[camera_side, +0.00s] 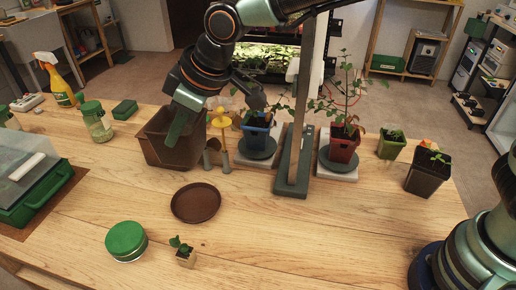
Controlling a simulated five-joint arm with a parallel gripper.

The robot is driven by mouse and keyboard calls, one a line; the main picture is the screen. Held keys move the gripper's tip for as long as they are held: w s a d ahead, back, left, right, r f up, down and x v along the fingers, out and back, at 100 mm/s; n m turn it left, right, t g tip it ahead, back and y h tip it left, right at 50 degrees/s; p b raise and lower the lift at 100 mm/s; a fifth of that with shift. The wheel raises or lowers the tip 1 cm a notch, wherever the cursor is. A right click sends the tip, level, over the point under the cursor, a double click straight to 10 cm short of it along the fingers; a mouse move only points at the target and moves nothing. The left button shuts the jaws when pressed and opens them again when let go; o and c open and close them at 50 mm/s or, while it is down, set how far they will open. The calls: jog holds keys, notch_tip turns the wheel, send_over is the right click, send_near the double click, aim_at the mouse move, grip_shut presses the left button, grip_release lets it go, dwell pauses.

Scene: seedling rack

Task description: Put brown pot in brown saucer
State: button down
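The brown pot (158,150) is a wide, square-rimmed pot standing upright on the wooden table, left of centre. The brown saucer (196,203) is a round, dark, shallow dish in front of the pot. It lies flat and empty, apart from the pot. My gripper (217,112) reaches down from above at the pot.
A blue pot (256,135) and a red pot (343,146) with plants stand behind, beside an upright post (296,160). A green pot (391,148) and black pot (427,175) are right. The front-centre table is clear.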

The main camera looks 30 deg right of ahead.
notch_tip(320, 180, down, 15)
dwell(0.4)
jog(key=shift+f, duration=0.15)
jog(key=c, duration=1.1)
grip_release()
jog(key=v, duration=1.2)
